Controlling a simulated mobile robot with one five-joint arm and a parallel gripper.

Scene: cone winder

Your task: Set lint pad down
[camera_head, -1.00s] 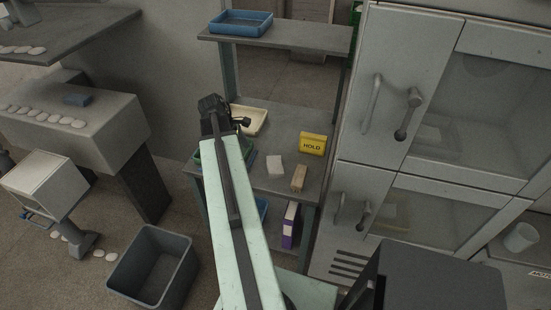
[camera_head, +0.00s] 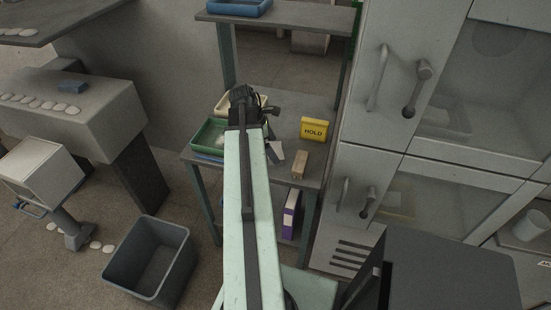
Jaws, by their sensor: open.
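My gripper (camera_head: 268,110) is at the far end of my raised arm, over the back left of the middle shelf (camera_head: 312,167). It is open, and no object shows between its jaws, though the wrist hides part of it. A small white block (camera_head: 277,152), which may be the lint pad, lies on the shelf just right of my arm. My arm partly covers it. I cannot tell for sure which thing is the lint pad.
A green tray (camera_head: 208,137) and a cream tray (camera_head: 226,104) stand left of my arm. A yellow HOLD box (camera_head: 314,129) and a tan block (camera_head: 299,165) stand right. A grey cabinet (camera_head: 352,158) bounds the right side; a grey bin (camera_head: 150,262) is on the floor.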

